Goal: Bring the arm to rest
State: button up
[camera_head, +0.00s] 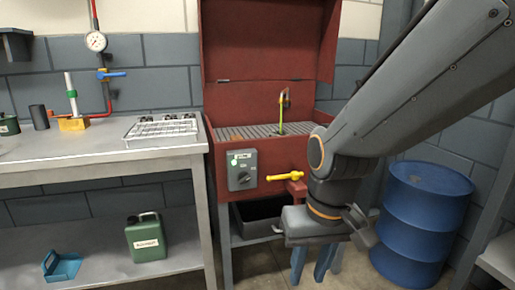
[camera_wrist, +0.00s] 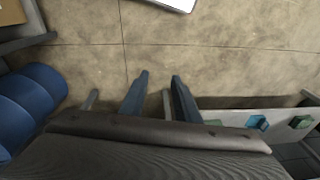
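My gripper (camera_head: 312,270) hangs pointing down at the lower right of the head view, in front of the red cabinet. My arm reaches in from the upper right and bends at an elbow above it. In the wrist view my gripper (camera_wrist: 160,78) shows two blue fingers standing apart, with bare floor seen between them. Nothing is held.
A red cabinet (camera_head: 268,60) with a yellow-handled valve (camera_head: 285,176) stands behind my gripper. A blue drum (camera_head: 424,215) is at right. A grey workbench (camera_head: 60,165) is at left, with a green canister (camera_head: 145,238) on its lower shelf. The floor (camera_wrist: 230,65) below is clear.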

jog(key=s+d+r+m+g+p, duration=0.1)
jog(key=s+d+r+p, duration=0.3)
jog(key=d+r+p, duration=0.5)
jog(key=p, duration=0.7)
jog(key=shift+d+r+m+h, duration=0.3)
jog(key=shift+d+m+h, duration=0.05)
jog(key=shift+m+h, duration=0.05)
